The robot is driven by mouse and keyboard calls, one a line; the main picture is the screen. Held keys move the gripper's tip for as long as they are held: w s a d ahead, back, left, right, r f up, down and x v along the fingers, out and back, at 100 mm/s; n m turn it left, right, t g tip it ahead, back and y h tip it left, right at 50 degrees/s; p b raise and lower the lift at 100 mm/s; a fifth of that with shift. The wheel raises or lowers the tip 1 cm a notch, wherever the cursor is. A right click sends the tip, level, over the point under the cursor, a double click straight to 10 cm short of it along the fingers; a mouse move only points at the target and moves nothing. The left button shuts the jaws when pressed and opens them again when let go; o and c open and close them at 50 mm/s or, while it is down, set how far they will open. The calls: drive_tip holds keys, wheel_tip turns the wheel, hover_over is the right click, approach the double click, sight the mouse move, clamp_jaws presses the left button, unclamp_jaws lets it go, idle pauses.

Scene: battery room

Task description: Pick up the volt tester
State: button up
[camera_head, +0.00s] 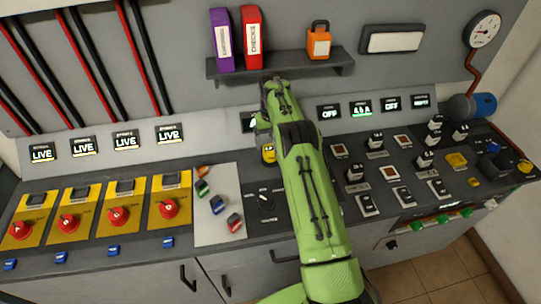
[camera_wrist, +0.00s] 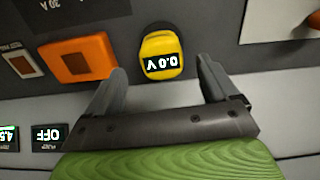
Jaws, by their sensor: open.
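The volt tester is a small yellow device (camera_wrist: 161,66) with a dark display reading 0.0 V, upside down in the wrist view. In the head view its yellow body (camera_head: 268,155) shows beside my arm at the back of the console top, partly hidden by the arm. My gripper (camera_wrist: 160,76) is open and empty. In the wrist view its two fingers are spread to the left and right of the tester, with visible gaps on both sides. I cannot tell how far above the tester the fingertips are.
An orange block (camera_wrist: 77,59) lies near the left finger in the wrist view. Above the console, a shelf (camera_head: 285,66) holds two binders and an orange padlock (camera_head: 319,42). A pale board (camera_head: 219,218) with small coloured pieces and red rotary switches (camera_head: 169,208) are left of my arm.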

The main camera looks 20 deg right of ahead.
sight(271, 148)
wheel_tip(271, 148, down, 6)
drive_tip(key=shift+a+r, duration=0.1)
drive_tip(key=shift+r, duration=0.15)
drive_tip(key=c, duration=1.2)
